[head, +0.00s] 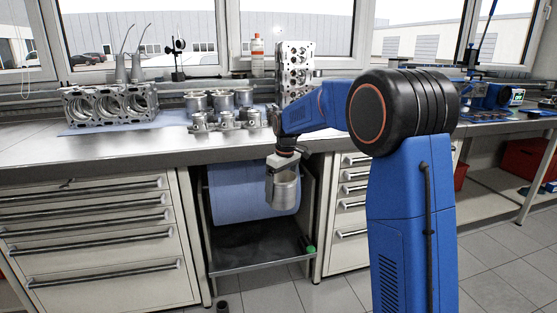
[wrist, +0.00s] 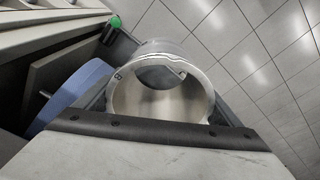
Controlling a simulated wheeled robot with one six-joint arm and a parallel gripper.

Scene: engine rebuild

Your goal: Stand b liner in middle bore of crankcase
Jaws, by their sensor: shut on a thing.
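My gripper (head: 283,162) hangs in front of the bench, below the bench top. It is shut on a metal cylinder liner (head: 284,191), which hangs under it over the open bay. In the wrist view the liner (wrist: 158,101) shows its round open end and hollow inside, just beyond the dark edge of my gripper (wrist: 163,128). The middle bore (head: 107,102) looks empty.
More liners (head: 197,101) and several pistons (head: 226,118) stand on the blue mat right of the crankcase. A cylinder head (head: 294,72) stands upright behind my arm. The bench top (head: 80,152) in front of the crankcase is clear. A blue roll (head: 240,190) hangs below.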

